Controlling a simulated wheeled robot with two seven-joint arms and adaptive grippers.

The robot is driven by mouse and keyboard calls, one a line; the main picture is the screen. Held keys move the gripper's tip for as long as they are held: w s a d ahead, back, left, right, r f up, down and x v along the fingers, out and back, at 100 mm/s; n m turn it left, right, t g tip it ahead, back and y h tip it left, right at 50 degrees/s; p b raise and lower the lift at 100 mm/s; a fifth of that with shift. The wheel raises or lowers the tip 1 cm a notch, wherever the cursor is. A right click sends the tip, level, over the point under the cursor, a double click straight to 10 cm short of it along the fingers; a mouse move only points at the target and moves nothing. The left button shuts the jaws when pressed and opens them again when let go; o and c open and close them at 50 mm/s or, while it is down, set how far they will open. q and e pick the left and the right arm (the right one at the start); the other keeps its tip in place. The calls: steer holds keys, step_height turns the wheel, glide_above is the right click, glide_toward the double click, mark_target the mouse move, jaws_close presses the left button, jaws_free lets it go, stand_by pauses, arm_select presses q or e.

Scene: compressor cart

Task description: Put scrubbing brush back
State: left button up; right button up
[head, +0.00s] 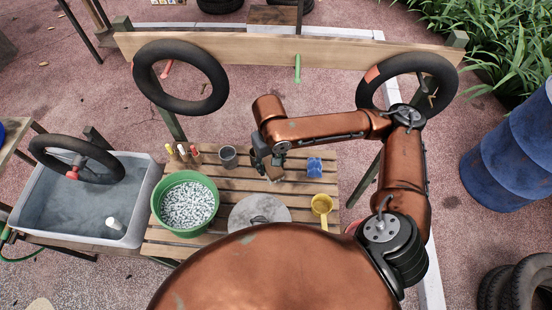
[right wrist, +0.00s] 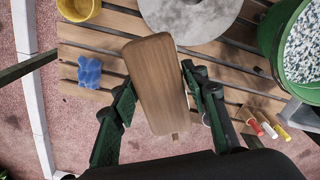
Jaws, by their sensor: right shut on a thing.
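The scrubbing brush (right wrist: 157,83) has a wooden, rounded-end back, which faces my right wrist camera. My right gripper (right wrist: 160,88) is shut on it, with one dark green finger along each long side. In the head view, my right gripper (head: 268,163) points down over the slatted wooden bench (head: 206,240), and only a small part of the brush (head: 274,174) shows beneath it. The bristles are hidden, and I cannot tell whether the brush touches the slats. My left gripper is not in view.
Around the brush are a dark cup (head: 228,157), a blue sponge (head: 314,167), a yellow scoop (head: 322,205), a grey round slab (head: 245,213) and a green tub (head: 187,203) of pale pellets. A water basin (head: 145,200) stands left. Black tubes (head: 205,66) hang on the beam behind.

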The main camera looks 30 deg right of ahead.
steer(key=w+a+p, duration=0.1)
steer(key=w+p, duration=0.1)
steer(key=p, duration=0.1)
steer(key=shift+w+a+f+m+p, duration=0.1)
steer(key=shift+a+f+m+p, duration=0.2)
steer(key=shift+a+m, duration=0.1)
steer(key=shift+d+f+m+p, duration=0.2)
steer(key=shift+f+m+p, duration=0.3)
steer(key=shift+p, duration=0.6)
steer(key=s+d+f+m+p, duration=0.2)
steer(key=d+f+m+p, duration=0.1)
steer(key=f+p, duration=0.1)
steer(key=m+p, duration=0.1)
steer(key=p, duration=0.1)
glide_above(285, 167)
steer(key=f, duration=0.7)
steer(key=s+f, duration=0.1)
steer(key=f, duration=0.3)
steer(key=shift+a+f, duration=0.35)
steer(key=shift+w+d+f, duration=0.3)
steer(key=shift+w+f, duration=0.3)
steer(key=shift+f, duration=1.55)
steer(key=shift+s+f, duration=0.1)
steer(key=shift+f, duration=0.05)
